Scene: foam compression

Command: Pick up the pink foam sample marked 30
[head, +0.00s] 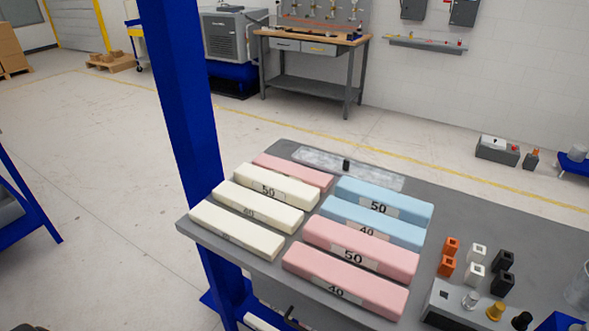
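Three pink foam samples lie on the grey table (465,215). One pink block (292,172) is at the back left, partly covered by a cream block in front of it, and its number is hidden. A second pink block (385,258) is at the front right and reads 50. A third pink block (335,268) lies in front of it; its label is cut by the block's edge and looks like 40. I cannot read a 30 on any pink block. Neither of my grippers is in view.
Cream blocks (276,187) lie on the left and blue blocks (384,202) on the right. A clear plate (340,165) with a small black piece is behind. Small orange, white and black parts (450,245) and a grey fixture (445,298) are right. A blue post (180,100) stands left.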

